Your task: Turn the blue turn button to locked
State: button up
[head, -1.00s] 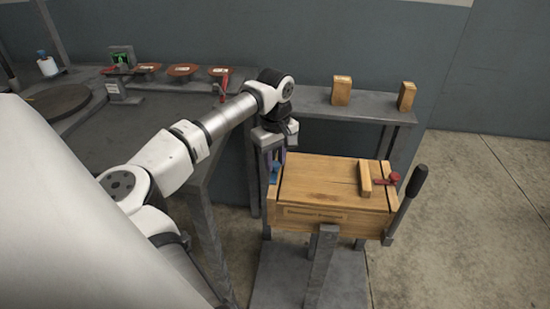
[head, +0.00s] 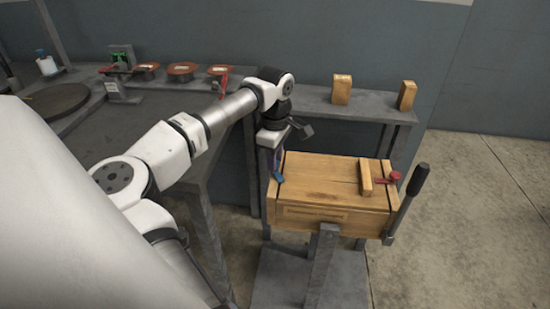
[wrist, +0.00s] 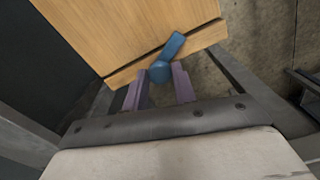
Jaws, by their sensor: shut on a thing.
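The blue turn button (head: 278,177) sits at the left edge of the wooden box (head: 325,180). In the wrist view the blue turn button (wrist: 173,47) shows a round hub and a short arm, which slants up and right over the wood. My gripper (wrist: 159,90) is at the hub, with one purple finger on each side, shut on it. In the head view my gripper (head: 273,158) reaches down over the box's left edge, and its fingers partly hide the button.
A red turn button (head: 390,177) and a wooden block (head: 365,178) are at the box's right side. A dark-handled lever (head: 407,200) stands beside it. A shelf (head: 310,100) with two wooden blocks runs behind. Floor to the right is clear.

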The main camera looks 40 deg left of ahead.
jog(key=n, duration=0.6)
jog(key=shift+a+b, duration=0.1)
jog(key=shift+b, duration=0.2)
jog(key=n, duration=0.5)
jog(key=shift+n, duration=0.4)
jog(key=o, duration=1)
jog(key=shift+r, duration=0.1)
notch_tip(320, 180, up, 14)
jog(key=shift+f, duration=0.1)
